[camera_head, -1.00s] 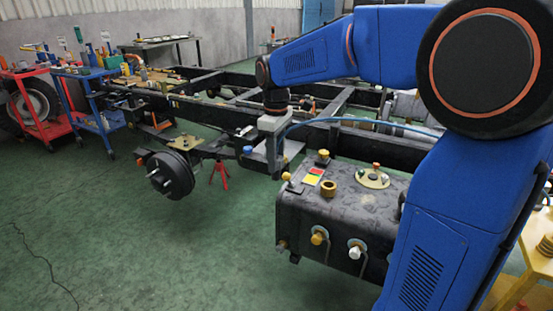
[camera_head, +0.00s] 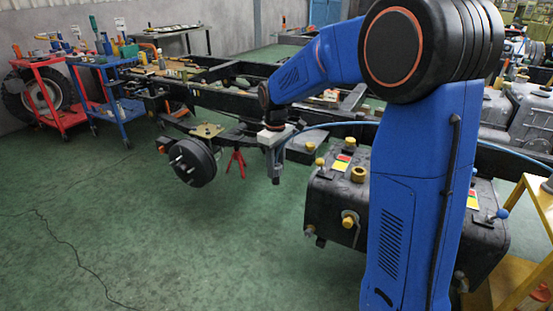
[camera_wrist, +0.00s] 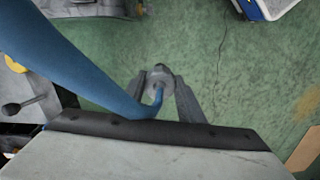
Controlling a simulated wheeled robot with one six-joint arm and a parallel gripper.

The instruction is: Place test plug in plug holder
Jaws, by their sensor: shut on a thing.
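My gripper (camera_head: 276,178) hangs fingers down in the head view, to the left of the black tank (camera_head: 335,205) and over open floor. In the wrist view my gripper (camera_wrist: 160,75) is shut on a grey round plug (camera_wrist: 158,82), with a blue hose (camera_wrist: 95,65) running from it. The plug is small and partly hidden by the fingers. The tank carries yellow caps (camera_head: 359,174) and a red-and-yellow label (camera_head: 342,162) on its top. I cannot tell which fitting, if any, is the plug holder.
A black vehicle frame (camera_head: 215,104) stretches behind my gripper. A brake drum (camera_head: 190,162) and red stand (camera_head: 236,163) stand left of it. Blue (camera_head: 100,90) and red (camera_head: 45,95) tool carts are at the back left. A yellow stand (camera_head: 530,245) is at right.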

